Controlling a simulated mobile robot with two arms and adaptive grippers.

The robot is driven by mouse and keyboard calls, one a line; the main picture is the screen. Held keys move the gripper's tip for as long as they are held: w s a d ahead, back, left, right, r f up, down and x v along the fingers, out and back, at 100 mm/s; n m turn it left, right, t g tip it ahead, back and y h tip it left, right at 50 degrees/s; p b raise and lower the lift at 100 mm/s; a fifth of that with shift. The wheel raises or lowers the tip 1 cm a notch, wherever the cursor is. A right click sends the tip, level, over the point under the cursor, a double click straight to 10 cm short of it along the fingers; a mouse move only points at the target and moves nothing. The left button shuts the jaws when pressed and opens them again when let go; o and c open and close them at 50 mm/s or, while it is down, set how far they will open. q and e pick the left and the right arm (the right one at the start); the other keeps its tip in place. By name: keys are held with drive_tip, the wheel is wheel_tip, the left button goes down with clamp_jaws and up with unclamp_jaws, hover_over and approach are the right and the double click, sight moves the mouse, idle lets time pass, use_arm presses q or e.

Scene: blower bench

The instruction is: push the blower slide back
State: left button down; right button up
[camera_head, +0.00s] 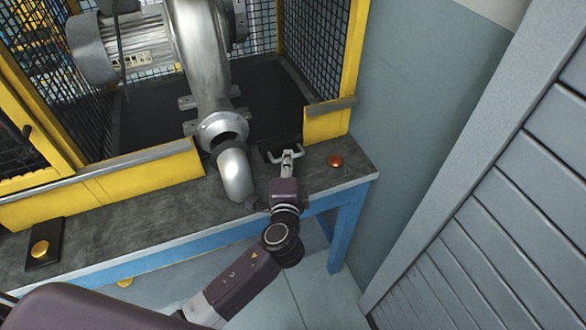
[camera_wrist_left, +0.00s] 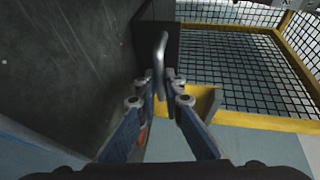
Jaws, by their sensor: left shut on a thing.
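The silver blower (camera_head: 208,70) stands on a dark base inside the yellow-framed cage, its open pipe end facing front. A dark slide plate (camera_head: 268,153) with a pale metal bar handle (camera_head: 297,149) sits at the bench's front edge, right of the pipe end. My left gripper (camera_head: 287,155) is shut on the handle. In the left wrist view the handle (camera_wrist_left: 161,55) runs between the fingertips of the left gripper (camera_wrist_left: 163,85). The fingers hide part of the plate and handle. My right gripper is out of view.
A red button (camera_head: 335,160) is on the bench just right of the gripper. A loose silver pipe elbow (camera_head: 236,175) is close on its left. A grey wall and slatted shutter (camera_head: 500,220) stand right.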

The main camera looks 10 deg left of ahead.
use_arm(q)
drive_tip(key=shift+w+a+r, duration=0.25)
drive_tip(key=shift+w+a, duration=0.4)
drive_tip(key=shift+w, duration=0.2)
drive_tip(key=shift+w+a+f, duration=0.15)
drive_tip(key=shift+w, duration=0.05)
drive_tip(key=c, duration=2)
unclamp_jaws()
drive_tip(key=shift+c, duration=0.2)
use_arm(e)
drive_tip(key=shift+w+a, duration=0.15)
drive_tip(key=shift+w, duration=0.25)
use_arm(q)
drive_tip(key=shift+s, duration=0.15)
drive_tip(key=shift+s+d, duration=0.2)
drive_tip(key=shift+s, duration=0.05)
drive_tip(key=v, duration=1.1)
drive_tip(key=shift+s, duration=0.2)
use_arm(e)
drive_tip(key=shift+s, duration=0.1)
